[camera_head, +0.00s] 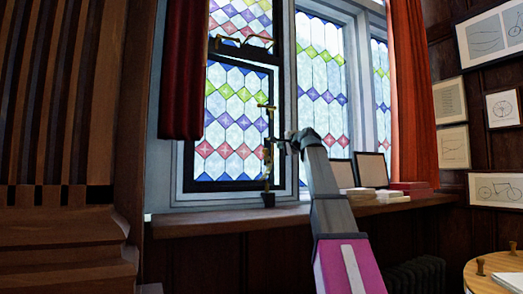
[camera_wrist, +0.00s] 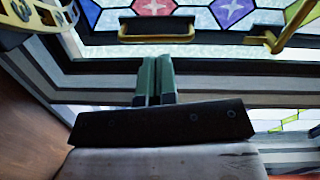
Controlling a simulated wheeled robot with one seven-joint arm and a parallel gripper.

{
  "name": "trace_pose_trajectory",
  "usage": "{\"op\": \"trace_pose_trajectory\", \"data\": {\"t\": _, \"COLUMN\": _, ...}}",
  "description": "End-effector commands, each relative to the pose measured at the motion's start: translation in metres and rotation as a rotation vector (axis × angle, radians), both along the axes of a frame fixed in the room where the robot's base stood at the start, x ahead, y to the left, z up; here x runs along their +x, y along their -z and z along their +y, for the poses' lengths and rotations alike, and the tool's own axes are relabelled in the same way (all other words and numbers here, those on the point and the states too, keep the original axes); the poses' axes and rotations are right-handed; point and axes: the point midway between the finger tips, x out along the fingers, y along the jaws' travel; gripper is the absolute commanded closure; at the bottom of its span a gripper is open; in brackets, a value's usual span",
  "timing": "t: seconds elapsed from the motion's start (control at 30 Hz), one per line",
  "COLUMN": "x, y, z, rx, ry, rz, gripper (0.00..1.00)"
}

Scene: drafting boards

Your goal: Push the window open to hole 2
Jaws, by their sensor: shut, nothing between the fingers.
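The window (camera_head: 238,125) is a dark-framed casement with coloured diamond glass, left of centre in the head view. A thin brass fitting (camera_head: 267,172) runs upright near its right edge, above the sill. My gripper (camera_head: 279,141) is beside that edge, close to the fitting; contact cannot be told. In the wrist view, my gripper (camera_wrist: 155,62) shows two green fingers closed together with nothing between them, pointing at the dark frame (camera_wrist: 220,68). A brass handle (camera_wrist: 157,30) lies beyond the fingertips. Part of a pierced brass bar (camera_wrist: 42,16) shows at top left. Which hole is 2 cannot be told.
The wooden sill (camera_head: 200,222) runs below the window. Red curtains hang on both sides, the right one (camera_head: 409,90) brighter. A round table (camera_head: 495,265) is at lower right.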

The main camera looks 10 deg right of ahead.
Motion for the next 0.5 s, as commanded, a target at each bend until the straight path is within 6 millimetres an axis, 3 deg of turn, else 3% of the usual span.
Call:
{"op": "trace_pose_trajectory", "data": {"t": 0.1, "x": -0.006, "y": 0.002, "z": -0.005, "rx": 0.122, "ry": -0.009, "rz": 0.016, "gripper": 1.0}}
{"op": "trace_pose_trajectory", "data": {"t": 0.23, "x": -0.002, "y": 0.0, "z": -0.005, "rx": 0.161, "ry": -0.012, "rz": 0.021, "gripper": 1.0}}
{"op": "trace_pose_trajectory", "data": {"t": 0.5, "x": 0.036, "y": -0.001, "z": 0.012, "rx": 0.158, "ry": -0.013, "rz": 0.022, "gripper": 1.0}}
